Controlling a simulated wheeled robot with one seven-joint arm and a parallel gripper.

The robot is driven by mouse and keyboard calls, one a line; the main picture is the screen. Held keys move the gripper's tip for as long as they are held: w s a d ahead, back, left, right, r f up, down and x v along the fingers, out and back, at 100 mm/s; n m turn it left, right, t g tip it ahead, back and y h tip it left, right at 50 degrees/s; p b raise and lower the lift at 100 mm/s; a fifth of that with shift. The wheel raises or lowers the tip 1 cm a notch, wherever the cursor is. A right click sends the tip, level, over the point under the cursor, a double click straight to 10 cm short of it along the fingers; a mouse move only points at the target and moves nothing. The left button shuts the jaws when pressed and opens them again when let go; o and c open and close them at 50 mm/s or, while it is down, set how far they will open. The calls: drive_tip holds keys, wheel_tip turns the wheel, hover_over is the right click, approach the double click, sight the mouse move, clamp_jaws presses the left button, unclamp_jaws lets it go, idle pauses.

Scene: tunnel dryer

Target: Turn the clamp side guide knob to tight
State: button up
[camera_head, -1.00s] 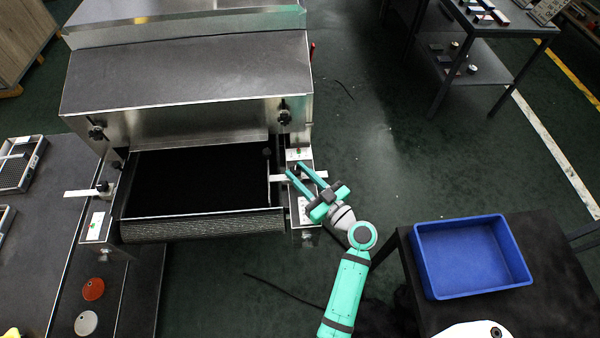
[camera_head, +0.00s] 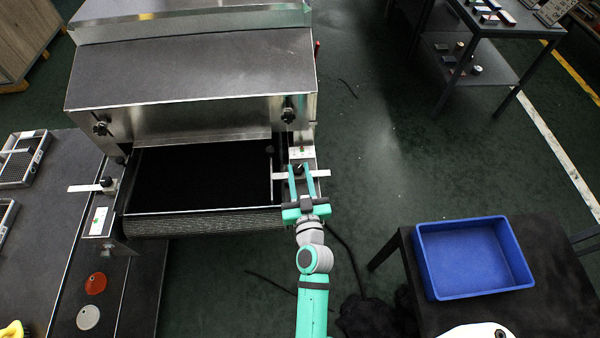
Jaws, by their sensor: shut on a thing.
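The dryer's black belt (camera_head: 200,178) lies in front of its metal hood (camera_head: 195,68). A clamp with a white side guide bar (camera_head: 281,176) sits at the right edge of the belt, and its small dark knob (camera_head: 298,170) shows between my fingers. My gripper (camera_head: 299,168) is over this right clamp, its two teal fingers on either side of the knob and shut on it. The fingers partly hide the knob, and I cannot tell how tight it is. A matching clamp with a dark knob (camera_head: 106,183) stands at the left edge of the belt.
Two dark knobs (camera_head: 288,115) (camera_head: 100,128) sit on the hood front. A blue bin (camera_head: 428,268) stands on a dark table at right. Orange (camera_head: 95,283) and grey (camera_head: 88,317) discs lie on the left bench. Open floor (camera_head: 390,160) lies right of the dryer.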

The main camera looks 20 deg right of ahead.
drive_tip(key=shift+a+f+m+g+h, duration=0.1)
drive_tip(key=shift+m+g+h, duration=0.25)
drive_tip(key=shift+m+h, duration=0.6)
drive_tip(key=shift+a+m+g+h, duration=0.1)
drive_tip(key=shift+m+g+h, duration=0.4)
drive_tip(key=shift+h, duration=0.75)
drive_tip(key=shift+w+a+f+m+g+h, duration=0.1)
drive_tip(key=shift+w+a+m+g+h, duration=0.05)
drive_tip(key=shift+m+g+h, duration=0.9)
drive_tip(key=shift+w+a+r+m+g+h, duration=0.15)
drive_tip(key=shift+m+g+h, duration=0.65)
drive_tip(key=shift+h, duration=0.4)
drive_tip(key=shift+w+a+f+m+g+h, duration=0.1)
drive_tip(key=shift+a+f+m+g+h, duration=0.05)
drive_tip(key=shift+m+g+h, duration=0.8)
drive_tip(key=o, duration=1.1)
drive_tip(key=shift+c, duration=0.2)
drive_tip(key=v, duration=1.1)
drive_tip(key=shift+f, duration=0.1)
